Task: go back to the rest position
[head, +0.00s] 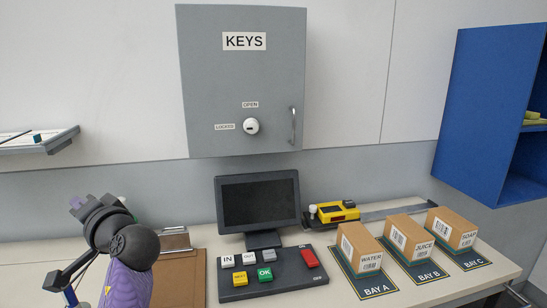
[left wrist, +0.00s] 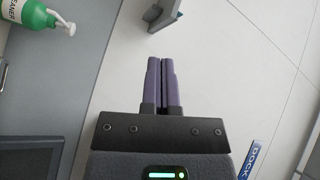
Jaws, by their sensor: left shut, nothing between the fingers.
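My left gripper (head: 79,202) is at the left of the head view, raised in front of the wall, with my dark wrist and purple forearm below it. In the left wrist view its two purple fingers (left wrist: 160,62) lie side by side, shut with nothing between them. They point towards the pale wall and touch no object. My right gripper is in neither view.
A grey KEYS cabinet (head: 242,85) hangs above the counter. A monitor (head: 258,203), a keypad (head: 273,280) and boxes marked WATER (head: 362,250), JUICE (head: 408,237) and SOAP (head: 452,228) stand below. A green cleaner bottle (left wrist: 37,14) and a wall shelf (head: 45,143) are at the left.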

